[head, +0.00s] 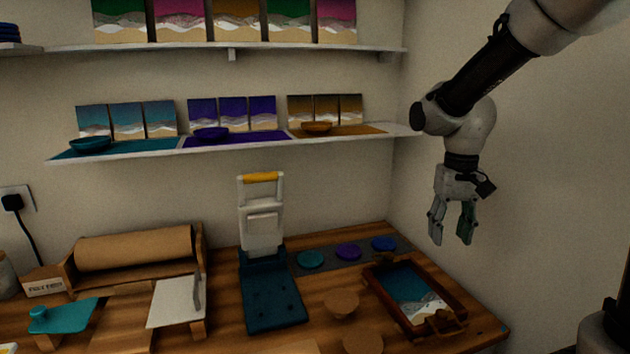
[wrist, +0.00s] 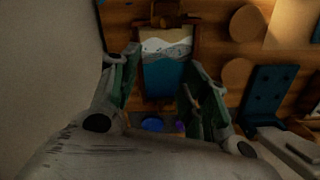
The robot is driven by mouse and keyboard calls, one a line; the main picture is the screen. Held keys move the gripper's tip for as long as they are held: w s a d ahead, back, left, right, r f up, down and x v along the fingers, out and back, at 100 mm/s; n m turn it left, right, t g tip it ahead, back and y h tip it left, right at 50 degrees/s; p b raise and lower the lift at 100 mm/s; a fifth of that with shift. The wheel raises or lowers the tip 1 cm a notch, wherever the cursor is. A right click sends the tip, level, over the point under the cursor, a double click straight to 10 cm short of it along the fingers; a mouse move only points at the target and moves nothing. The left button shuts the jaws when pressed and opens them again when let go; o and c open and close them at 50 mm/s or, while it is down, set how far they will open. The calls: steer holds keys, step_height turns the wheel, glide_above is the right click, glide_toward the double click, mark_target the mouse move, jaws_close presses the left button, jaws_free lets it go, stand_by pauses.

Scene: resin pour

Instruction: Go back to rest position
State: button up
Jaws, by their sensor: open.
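My gripper (head: 453,224) hangs in the air at the upper right in the head view, fingers pointing down, open and empty. In the wrist view its two fingers (wrist: 160,82) are spread apart. Below it in the wrist view is a wooden tray (wrist: 170,100) with a blue and white wave picture in it. In the head view this tray (head: 385,288) lies at the right of the wooden table, apart from my gripper.
A teal stand (head: 272,300) with a white upright frame is at mid-table. Blue, purple and teal discs lie on a dark strip (head: 328,257). Shelves (head: 300,139) with pictures and bowls line the wall. A paper roll (head: 135,247) is at left. The air around my gripper is free.

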steer(key=s+d+r+t, duration=0.2)
steer(key=s+d+r, duration=0.1)
steer(key=s, duration=0.5)
steer(key=s+d+r+t, duration=0.2)
steer(key=s+d+r, duration=0.2)
steer(key=s, duration=0.5)
steer(key=shift+s+d+r+t, duration=0.2)
steer(key=shift+d+r+t, duration=0.05)
steer(key=shift+r+t, duration=0.15)
